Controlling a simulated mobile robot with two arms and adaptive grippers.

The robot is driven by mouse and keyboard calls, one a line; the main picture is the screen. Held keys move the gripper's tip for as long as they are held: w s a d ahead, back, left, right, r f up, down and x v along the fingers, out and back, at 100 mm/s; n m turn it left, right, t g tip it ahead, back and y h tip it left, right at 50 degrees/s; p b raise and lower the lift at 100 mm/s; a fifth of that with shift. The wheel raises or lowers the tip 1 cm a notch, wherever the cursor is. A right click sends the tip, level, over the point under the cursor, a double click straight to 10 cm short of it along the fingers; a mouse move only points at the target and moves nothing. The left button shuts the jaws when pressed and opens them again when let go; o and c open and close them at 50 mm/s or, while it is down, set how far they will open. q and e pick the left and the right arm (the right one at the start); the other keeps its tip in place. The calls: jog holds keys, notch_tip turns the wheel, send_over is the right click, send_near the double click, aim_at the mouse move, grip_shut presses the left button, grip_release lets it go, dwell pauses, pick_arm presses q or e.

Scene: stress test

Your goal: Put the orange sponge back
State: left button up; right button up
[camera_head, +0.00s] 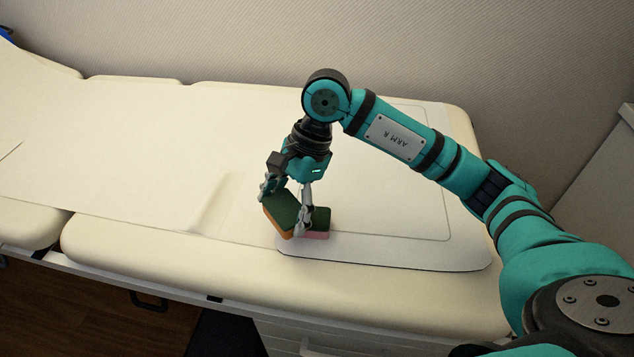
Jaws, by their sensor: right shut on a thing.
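The orange sponge (276,222) has a dark green top and an orange lower layer. My right gripper (284,207) points down and is shut on it, one finger on each side. The sponge is tilted and sits at the left edge of the pale mat; I cannot tell whether it touches the surface below. A pink sponge (317,235), also with a dark green top, lies on the mat just right of it, partly behind the right-hand finger. My left gripper is not in view.
The pale rectangular mat (400,255) lies on a long cream padded couch (150,245). The mat right of the pink sponge is bare, and the couch to the left is clear. A wall (230,40) stands behind. A pale cabinet (600,180) is at the right.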

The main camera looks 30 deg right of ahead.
send_over(319, 184)
jog(key=d, duration=0.1)
jog(key=shift+d+f, duration=0.1)
jog(key=shift+f, duration=0.55)
notch_tip(319, 184, down, 3)
jog(key=shift+f+b, duration=0.2)
jog(key=shift+b, duration=0.15)
jog(key=shift+w+d+f, duration=0.1)
jog(key=o, duration=0.7)
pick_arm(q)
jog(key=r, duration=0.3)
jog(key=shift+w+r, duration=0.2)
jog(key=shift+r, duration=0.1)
pick_arm(e)
jog(key=shift+o, duration=1.4)
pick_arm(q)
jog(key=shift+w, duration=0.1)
